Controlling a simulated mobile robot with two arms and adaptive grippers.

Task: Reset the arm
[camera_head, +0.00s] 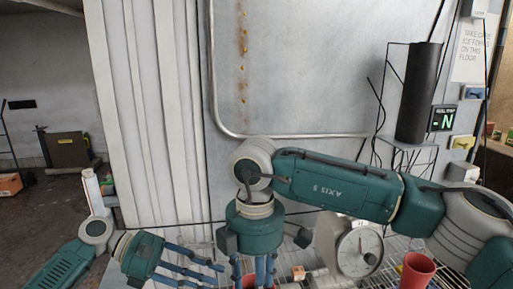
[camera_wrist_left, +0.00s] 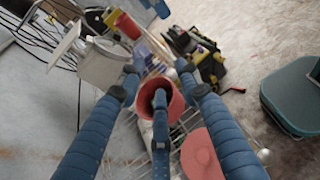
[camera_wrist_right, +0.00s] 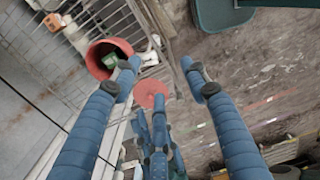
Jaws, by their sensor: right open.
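My right gripper (camera_head: 254,272) hangs fingers down at the bottom middle of the head view, its arm reaching across from the right. Its fingers are spread and empty in the right wrist view (camera_wrist_right: 158,80). My left gripper (camera_head: 205,272) is low at the left, fingers toward the right gripper. Its fingers are spread in the left wrist view (camera_wrist_left: 158,78), where a red cup (camera_wrist_left: 174,102) shows beyond and between them, apparently not gripped. In the right wrist view a red cup (camera_wrist_right: 94,62) and a flat red round thing (camera_wrist_right: 150,93) lie below the fingers.
A dial scale (camera_head: 358,245) stands on a wire rack (camera_head: 398,246) under my right arm, near a red cup (camera_head: 417,268). A dark cylinder (camera_head: 418,95) stands at the right. A grey wall panel (camera_head: 300,70) is behind. Open floor (camera_head: 45,215) lies at the left.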

